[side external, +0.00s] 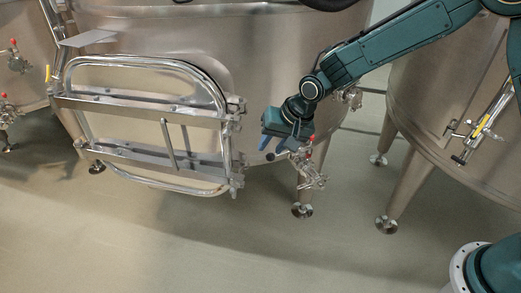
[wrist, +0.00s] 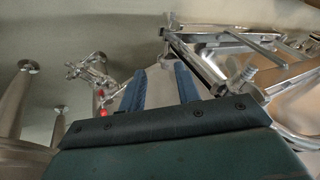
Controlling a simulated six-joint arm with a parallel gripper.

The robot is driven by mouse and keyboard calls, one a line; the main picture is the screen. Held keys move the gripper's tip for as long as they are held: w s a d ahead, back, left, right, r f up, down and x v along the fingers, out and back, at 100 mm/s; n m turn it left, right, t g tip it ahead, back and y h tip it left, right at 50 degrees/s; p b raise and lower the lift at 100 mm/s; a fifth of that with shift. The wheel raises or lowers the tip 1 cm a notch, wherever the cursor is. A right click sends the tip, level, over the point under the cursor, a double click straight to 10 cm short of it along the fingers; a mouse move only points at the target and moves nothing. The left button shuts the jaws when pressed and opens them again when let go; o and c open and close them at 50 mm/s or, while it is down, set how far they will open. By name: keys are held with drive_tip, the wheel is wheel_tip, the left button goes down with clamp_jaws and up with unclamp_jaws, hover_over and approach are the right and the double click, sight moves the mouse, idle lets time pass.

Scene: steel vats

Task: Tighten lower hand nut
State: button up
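The vat hatch (side external: 145,125) is a steel-framed door with two crossbars. The lower hand nut (side external: 237,183) appears as small metal hardware at the right end of the lower crossbar. In the wrist view, a small metal fitting at the far corner of the hatch frame looks like the lower hand nut (wrist: 170,24). My gripper (side external: 273,148) is right of the hatch edge, above the lower nut's height and apart from it. In the wrist view, its two blue fingers (wrist: 163,82) are spread with nothing between them. The nut's details are too small to tell.
The upper hand nut (side external: 236,104) is at the upper crossbar's right end. A valve with red knobs (side external: 309,165) stands close to the right of my gripper, and also shows in the wrist view (wrist: 92,75). Another vat (side external: 440,110) stands right. The floor (side external: 250,240) below is clear.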

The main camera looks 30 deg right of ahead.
sight(231, 180)
drive_tip(key=a+f+m+h, duration=0.2)
drive_tip(key=a+f, duration=0.4)
drive_tip(key=a, duration=0.3)
drive_tip(key=s+a+f+m+g+h, duration=0.1)
drive_tip(key=a+f+m+h, duration=0.1)
drive_tip(key=a+f, duration=0.5)
drive_tip(key=shift+s+a+f+h, duration=0.2)
drive_tip(key=shift+a+f+h, duration=0.05)
drive_tip(key=shift+a+h, duration=0.65)
drive_tip(key=shift+g, duration=0.3)
drive_tip(key=w+d, duration=0.8)
drive_tip(key=shift+w+d, duration=0.2)
drive_tip(key=shift+d, duration=0.2)
drive_tip(key=shift+w+d+f, duration=0.1)
drive_tip(key=shift+f, duration=0.45)
drive_tip(key=shift+c, duration=0.2)
clamp_jaws()
